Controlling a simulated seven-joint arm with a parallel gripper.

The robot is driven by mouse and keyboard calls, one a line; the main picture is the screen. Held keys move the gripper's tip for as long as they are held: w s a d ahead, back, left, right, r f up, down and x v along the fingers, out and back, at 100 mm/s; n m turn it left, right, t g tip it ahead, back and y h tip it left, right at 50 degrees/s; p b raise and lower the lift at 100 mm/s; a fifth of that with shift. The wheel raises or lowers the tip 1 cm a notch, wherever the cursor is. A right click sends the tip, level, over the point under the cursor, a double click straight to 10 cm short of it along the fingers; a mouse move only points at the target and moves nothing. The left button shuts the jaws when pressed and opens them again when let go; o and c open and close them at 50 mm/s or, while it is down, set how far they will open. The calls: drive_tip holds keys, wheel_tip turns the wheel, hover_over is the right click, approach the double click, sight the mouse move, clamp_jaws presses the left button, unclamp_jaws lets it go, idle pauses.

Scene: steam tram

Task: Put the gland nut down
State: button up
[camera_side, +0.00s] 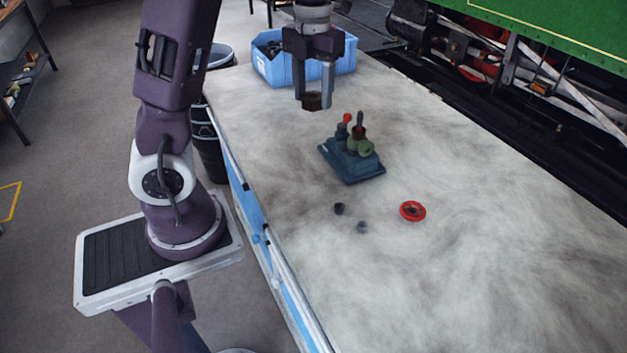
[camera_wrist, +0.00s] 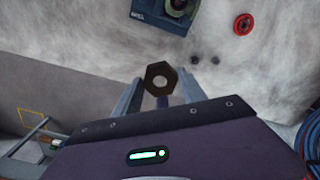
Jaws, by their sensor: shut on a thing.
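The gland nut is a dark brown hexagonal nut with a round hole. It shows between the fingertips in the side view (camera_side: 312,101) and in the wrist view (camera_wrist: 152,74). My gripper (camera_side: 314,104) is shut on it and holds it above the table, in front of the blue crate and behind the blue-green fixture. In the wrist view both fingers of my gripper (camera_wrist: 158,88) flank the nut.
A blue-green valve fixture (camera_side: 350,170) with a red-knobbed lever stands mid-table. A red handwheel (camera_side: 412,211) and two small dark parts (camera_side: 339,209) lie nearer. A blue crate (camera_side: 345,62) stands at the back. The table's (camera_side: 480,270) near right is clear.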

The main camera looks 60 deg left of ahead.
sight(313, 180)
wheel_tip(313, 180, down, 21)
drive_tip(key=shift+f, duration=0.1)
drive_tip(key=o, duration=1.5)
drive_tip(key=shift+f, duration=0.1)
